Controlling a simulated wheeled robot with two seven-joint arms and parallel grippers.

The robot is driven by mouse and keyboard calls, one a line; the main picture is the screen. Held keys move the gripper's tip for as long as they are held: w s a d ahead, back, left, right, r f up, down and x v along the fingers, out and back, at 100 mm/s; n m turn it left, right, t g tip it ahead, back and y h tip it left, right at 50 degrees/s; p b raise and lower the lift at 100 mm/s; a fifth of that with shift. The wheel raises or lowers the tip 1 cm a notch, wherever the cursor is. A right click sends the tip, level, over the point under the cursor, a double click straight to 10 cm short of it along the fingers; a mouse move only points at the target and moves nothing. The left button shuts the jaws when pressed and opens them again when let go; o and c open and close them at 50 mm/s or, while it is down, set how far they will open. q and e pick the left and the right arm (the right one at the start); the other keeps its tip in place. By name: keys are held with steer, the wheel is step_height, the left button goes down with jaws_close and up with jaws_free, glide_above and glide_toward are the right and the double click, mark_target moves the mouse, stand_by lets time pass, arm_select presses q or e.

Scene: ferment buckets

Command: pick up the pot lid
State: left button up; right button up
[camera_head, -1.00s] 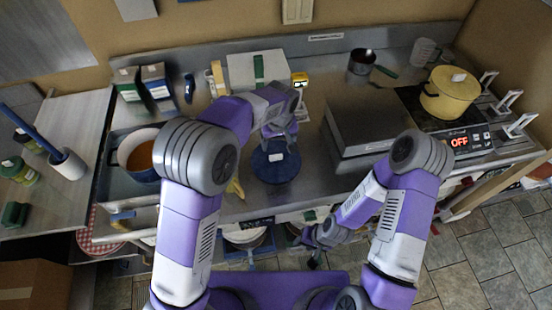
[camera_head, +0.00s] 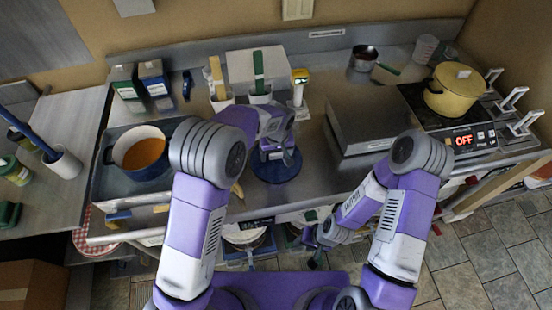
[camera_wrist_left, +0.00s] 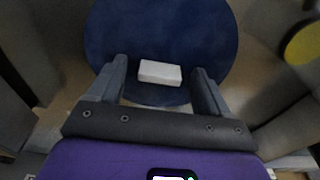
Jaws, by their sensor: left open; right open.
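The pot lid (camera_head: 277,176) is a dark blue disc with a pale block handle (camera_wrist_left: 160,72), lying on the metal counter. My left gripper (camera_head: 276,154) is over the lid, open. In the left wrist view its two fingers stand either side of the handle, with gaps showing; whether the fingertips are level with the handle I cannot tell. In the head view my gripper hides much of the lid and its handle. My right gripper (camera_head: 314,256) is open and empty, low in front of the counter. A blue pot (camera_head: 117,160) with orange contents stands uncovered at left.
Behind the lid are a white holder (camera_head: 257,68) with utensils and a yellow-topped bottle (camera_head: 299,88). A raised metal box (camera_head: 372,118) stands to the right, then a yellow pot (camera_head: 453,92) on the hob. A yellow item (camera_head: 238,189) lies just left of the lid.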

arm_select(q)
steer(key=c, duration=1.2)
steer(key=shift+r, duration=0.1)
